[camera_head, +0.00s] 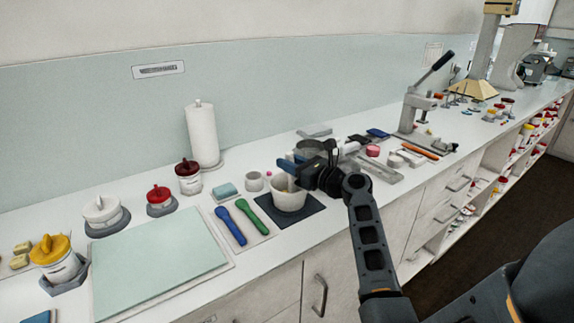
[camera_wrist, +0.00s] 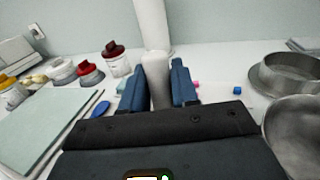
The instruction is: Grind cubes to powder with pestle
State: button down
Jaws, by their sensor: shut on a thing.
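My gripper (camera_head: 292,166) is above the back of the white mortar (camera_head: 289,203), which stands on a dark mat (camera_head: 312,216). In the wrist view its blue fingers (camera_wrist: 158,88) are shut on a pale grey pestle (camera_wrist: 159,66) that stands between them. In the head view a beige piece of the pestle (camera_head: 291,184) shows at the mortar's mouth, below the fingers. Whether its tip touches the bottom is hidden. A small pink piece (camera_wrist: 196,84) lies on the counter behind the right finger. The mortar's inside, with any cubes or powder, cannot be made out.
A blue spoon (camera_head: 230,226) and a green spoon (camera_head: 253,218) lie left of the mortar. A small cup (camera_head: 254,181) and a blue sponge (camera_head: 226,191) are behind them. A paper roll (camera_head: 202,136) stands at the wall. A metal sieve (camera_wrist: 288,75) is right of my gripper.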

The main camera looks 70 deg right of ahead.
jog(key=shift+d+f, duration=0.1)
jog(key=shift+d, duration=0.3)
jog(key=w+a, duration=0.1)
jog(key=a, duration=0.2)
jog(key=shift+w, duration=0.35)
dwell(1.0)
notch_tip(320, 180, up, 9)
dwell(1.3)
